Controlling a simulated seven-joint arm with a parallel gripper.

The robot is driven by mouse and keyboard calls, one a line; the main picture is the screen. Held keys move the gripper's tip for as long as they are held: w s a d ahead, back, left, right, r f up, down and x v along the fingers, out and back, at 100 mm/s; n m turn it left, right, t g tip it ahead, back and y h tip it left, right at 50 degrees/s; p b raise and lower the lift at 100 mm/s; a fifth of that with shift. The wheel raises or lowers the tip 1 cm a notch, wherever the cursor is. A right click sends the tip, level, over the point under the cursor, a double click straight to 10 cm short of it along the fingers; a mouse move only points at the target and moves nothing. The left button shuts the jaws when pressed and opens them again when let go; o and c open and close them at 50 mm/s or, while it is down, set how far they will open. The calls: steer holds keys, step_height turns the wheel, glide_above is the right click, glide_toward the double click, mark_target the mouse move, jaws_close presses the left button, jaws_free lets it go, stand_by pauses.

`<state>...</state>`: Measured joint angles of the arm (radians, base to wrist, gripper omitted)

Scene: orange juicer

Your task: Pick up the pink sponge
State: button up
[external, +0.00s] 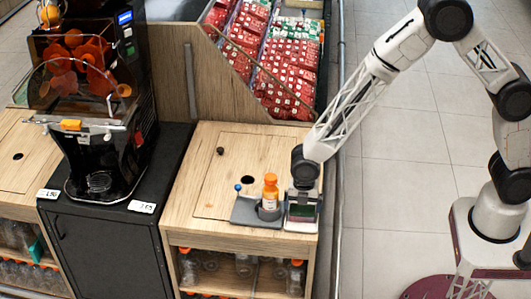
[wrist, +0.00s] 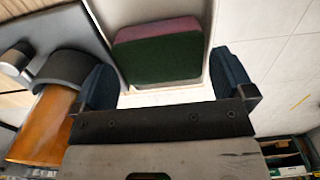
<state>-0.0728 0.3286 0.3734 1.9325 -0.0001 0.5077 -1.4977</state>
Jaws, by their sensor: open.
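The sponge (wrist: 158,60) lies ahead of my gripper in the wrist view, with a dark green face and a dull pink band (wrist: 160,28) along its far side. My gripper (wrist: 163,82) is open. Its two dark fingers stand apart at the left and right of the sponge's near edge, with nothing clearly held between them. In the external view my gripper (external: 303,205) is low over the front right corner of the wooden counter. The sponge is mostly hidden there by my gripper and is hard to make out.
An orange bottle (external: 270,190) stands close to the left of my gripper, by a grey tray (external: 243,210); the bottle also shows in the wrist view (wrist: 40,125). A blue-topped item stands on the tray's left. The wooden counter (external: 205,170) behind is mostly clear. A juicer (external: 85,120) stands left.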

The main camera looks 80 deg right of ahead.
steer(key=shift+f, duration=0.8)
steer(key=shift+c, duration=0.5)
steer(key=c, duration=0.6)
steer(key=shift+r, duration=0.2)
step_height(320, 180, up, 28)
steer(key=shift+f, duration=0.15)
stand_by(0.4)
